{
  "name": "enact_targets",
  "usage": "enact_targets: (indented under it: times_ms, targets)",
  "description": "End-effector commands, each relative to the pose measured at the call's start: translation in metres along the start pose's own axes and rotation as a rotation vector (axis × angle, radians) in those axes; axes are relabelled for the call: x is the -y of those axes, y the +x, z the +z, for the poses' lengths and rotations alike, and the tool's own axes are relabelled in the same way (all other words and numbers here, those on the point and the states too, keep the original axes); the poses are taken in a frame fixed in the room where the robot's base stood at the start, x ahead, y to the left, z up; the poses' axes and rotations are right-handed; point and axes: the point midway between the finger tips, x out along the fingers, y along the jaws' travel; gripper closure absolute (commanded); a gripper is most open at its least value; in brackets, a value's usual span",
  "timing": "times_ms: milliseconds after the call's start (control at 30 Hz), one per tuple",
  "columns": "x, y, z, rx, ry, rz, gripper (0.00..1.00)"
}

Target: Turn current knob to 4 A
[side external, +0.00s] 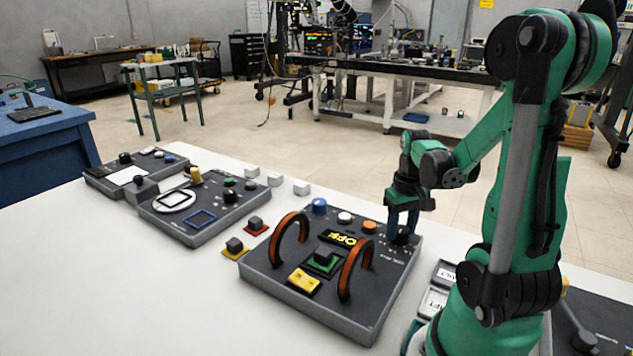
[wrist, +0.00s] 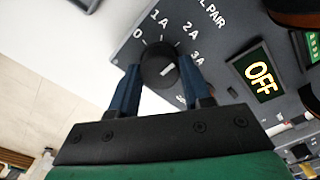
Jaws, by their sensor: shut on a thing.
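The black current knob (wrist: 157,62) sits on the dark grey panel (wrist: 225,25) in the wrist view, beside printed labels 0, 1 A, 2 A and 3 A. Any label past 3 A is hidden by my right finger. The knob's short white mark slants to the right, roughly toward 3 A. My gripper (wrist: 160,72) has one blue finger on each side of the knob and is shut on it. In the side view my gripper (side external: 402,222) reaches down onto the knob (side external: 403,237) at the panel's back right corner.
Two orange-black coils (side external: 350,270) stand upright on the same panel, left of my gripper. Blue, white and orange buttons (side external: 369,227) line the back edge. Other panels (side external: 195,205) stand to the left on the white table.

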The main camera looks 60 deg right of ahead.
Motion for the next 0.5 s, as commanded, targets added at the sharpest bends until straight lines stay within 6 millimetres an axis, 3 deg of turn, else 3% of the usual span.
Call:
enact_targets:
  times_ms: [500]
  targets:
    - [-0.0003,-0.0002,0.0004,0.002,0.489,0.001,1.0]
